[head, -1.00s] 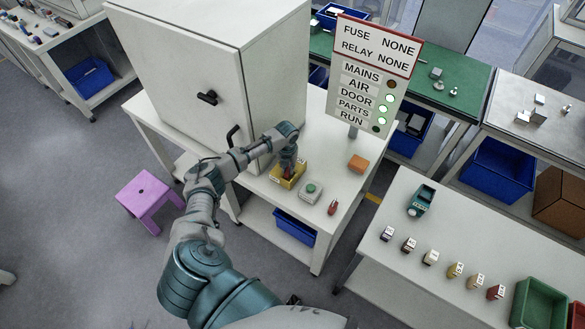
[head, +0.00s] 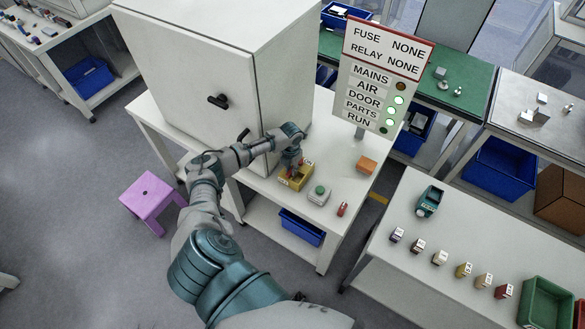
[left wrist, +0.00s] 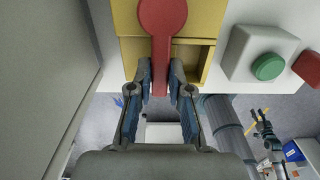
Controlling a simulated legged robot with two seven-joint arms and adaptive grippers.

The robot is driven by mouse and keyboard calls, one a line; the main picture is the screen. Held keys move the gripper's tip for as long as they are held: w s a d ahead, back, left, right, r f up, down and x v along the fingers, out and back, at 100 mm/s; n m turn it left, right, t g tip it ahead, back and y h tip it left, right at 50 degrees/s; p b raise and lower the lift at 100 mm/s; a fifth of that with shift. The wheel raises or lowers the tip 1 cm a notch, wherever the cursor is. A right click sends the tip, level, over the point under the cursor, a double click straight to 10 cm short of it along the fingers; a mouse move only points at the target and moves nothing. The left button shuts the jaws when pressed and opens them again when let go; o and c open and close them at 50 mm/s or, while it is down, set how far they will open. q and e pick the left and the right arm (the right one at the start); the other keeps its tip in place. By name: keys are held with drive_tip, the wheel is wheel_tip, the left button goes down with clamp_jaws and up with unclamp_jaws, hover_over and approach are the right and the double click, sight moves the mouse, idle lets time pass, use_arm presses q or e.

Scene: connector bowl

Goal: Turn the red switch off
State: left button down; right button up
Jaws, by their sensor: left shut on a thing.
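The red switch (left wrist: 162,18) has a round hub on a yellow box (left wrist: 190,52), with its lever pointing down the left wrist view. My left gripper (left wrist: 160,88) is shut on the lever's end, one finger on each side. In the head view, the yellow box (head: 301,181) sits on the white bench beside the cabinet, and my left gripper (head: 295,168) reaches down over it, hiding most of the switch. A small dark shape at the lower right of the left wrist view looks like my right gripper (left wrist: 264,128); its fingers are too small to judge.
The grey cabinet (head: 190,80) rises close on the left. The sign (head: 385,75) shows FUSE NONE, RELAY NONE; its MAINS lamp is dark red.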

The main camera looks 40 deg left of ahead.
sight(290, 171)
use_arm(q)
drive_tip(key=shift+s+d+f, duration=0.1)
drive_tip(key=shift+s+f, duration=0.15)
drive_tip(key=shift+s, duration=0.05)
drive_tip(key=c, duration=1.1)
unclamp_jaws()
drive_tip(key=shift+r, duration=0.1)
drive_tip(key=shift+w+r, duration=0.1)
drive_tip(key=shift+r, duration=0.1)
wheel_tip(290, 171, up, 12)
drive_tip(key=shift+f, duration=0.15)
use_arm(e)
drive_tip(key=shift+s+a, duration=0.1)
drive_tip(key=shift+s, duration=0.05)
drive_tip(key=shift+a, duration=0.1)
